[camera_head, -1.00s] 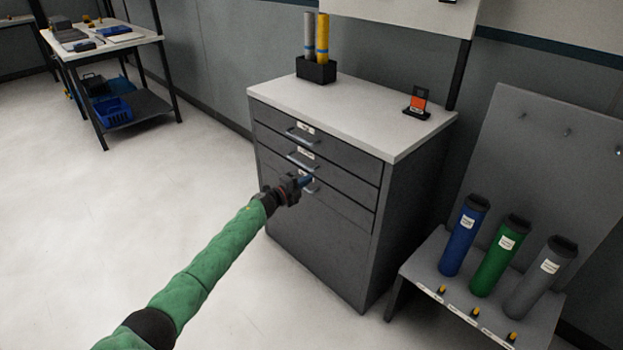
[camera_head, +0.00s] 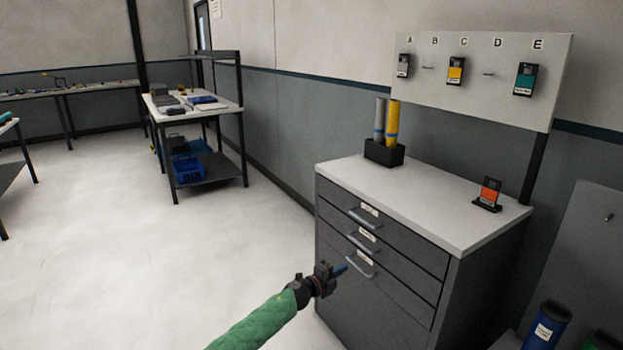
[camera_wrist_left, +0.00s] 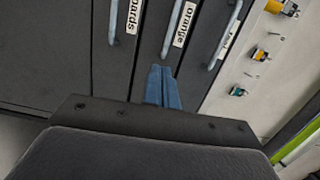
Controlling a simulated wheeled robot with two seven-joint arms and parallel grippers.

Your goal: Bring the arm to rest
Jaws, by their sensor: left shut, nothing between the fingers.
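My left gripper (camera_head: 340,271) is at the end of my green-sleeved arm, in front of the grey drawer cabinet (camera_head: 380,303). Its blue fingers (camera_wrist_left: 162,88) are together in the left wrist view, with nothing between them. The fingers point toward the drawer fronts, near the lowest of the three handles (camera_head: 360,262). In the wrist view the handles (camera_wrist_left: 172,30) lie beyond the fingertips, and I see no grip on any of them. The drawers look closed. My right gripper is not in view.
On the cabinet top stand a black holder (camera_head: 384,153) with a grey and a yellow roll, and an orange-faced item (camera_head: 488,192) on a stand. A lettered board (camera_head: 480,50) hangs behind. The floor at left is open.

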